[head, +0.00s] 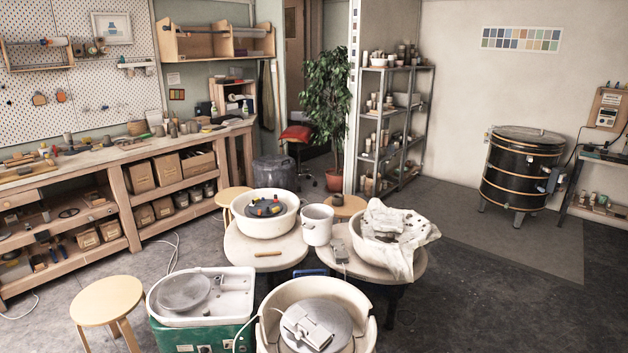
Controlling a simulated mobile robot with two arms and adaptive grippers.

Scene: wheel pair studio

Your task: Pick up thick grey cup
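Several small cups and pots stand in the scene, and they are too small to tell which one is the thick grey cup. A dark grey cup-like pot (68,138) stands on the workbench at the left. More small grey and brown vessels (172,128) stand together toward the workbench's right end. Several pale and grey cups and pots also stand on the metal shelf unit (397,66) at the back. Neither of my grippers is in view.
Pottery wheels with basins (264,222) and a white bucket (317,231) crowd the centre. A round stool (106,299) stands front left, before the workbench (112,157). A black kiln (521,176) stands back right. The floor (480,285) at the right is clear.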

